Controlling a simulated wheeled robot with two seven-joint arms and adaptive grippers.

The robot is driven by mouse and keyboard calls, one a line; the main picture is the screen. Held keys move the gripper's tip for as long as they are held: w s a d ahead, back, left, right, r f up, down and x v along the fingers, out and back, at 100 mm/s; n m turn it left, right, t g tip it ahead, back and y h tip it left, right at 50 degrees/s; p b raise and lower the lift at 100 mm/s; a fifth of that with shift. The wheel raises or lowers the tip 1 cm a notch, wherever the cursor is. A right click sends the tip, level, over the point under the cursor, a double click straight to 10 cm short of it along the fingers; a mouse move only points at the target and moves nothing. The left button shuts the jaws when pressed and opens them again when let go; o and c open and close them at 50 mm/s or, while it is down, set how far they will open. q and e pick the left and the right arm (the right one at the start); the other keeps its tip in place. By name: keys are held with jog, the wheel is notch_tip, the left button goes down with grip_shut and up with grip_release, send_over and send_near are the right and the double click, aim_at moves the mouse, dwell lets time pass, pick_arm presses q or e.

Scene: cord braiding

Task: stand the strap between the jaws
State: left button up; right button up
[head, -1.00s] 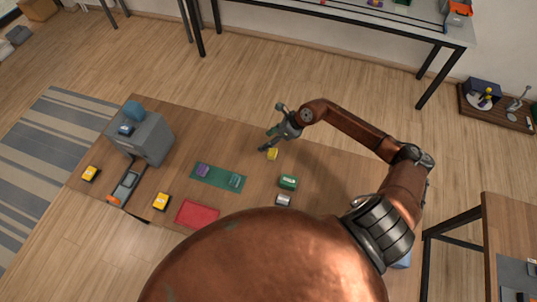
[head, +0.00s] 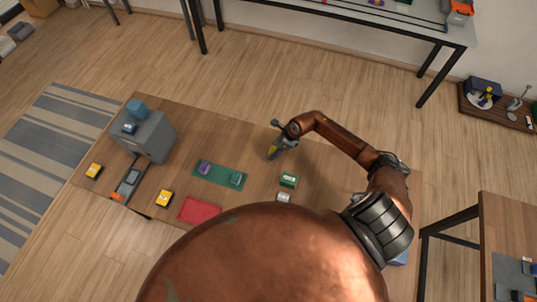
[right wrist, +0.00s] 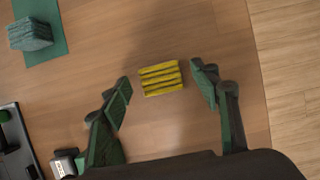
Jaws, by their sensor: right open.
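A yellow ribbed block (right wrist: 161,78), which may be the strap, lies on the table in the right wrist view. My right gripper (right wrist: 160,82) is open, with one finger on each side of the block and a gap at both sides. In the head view this gripper (head: 274,152) hangs over the far part of the table and mostly covers the block. A dark vise-like device with an orange end (head: 128,182) lies at the left of the table; I cannot tell how wide its jaws stand. My left gripper is not in view.
A green mat (head: 219,176) carries a purple and a teal piece. A green block (head: 288,180), a red mat (head: 200,209), yellow-and-black pieces (head: 163,198) and a grey box (head: 154,138) are also on the table (head: 225,140). Bare wood surrounds the yellow block.

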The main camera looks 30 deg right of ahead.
jog(key=shift+c, duration=0.7)
jog(key=c, duration=1.2)
jog(key=shift+c, duration=0.2)
jog(key=shift+r, duration=0.1)
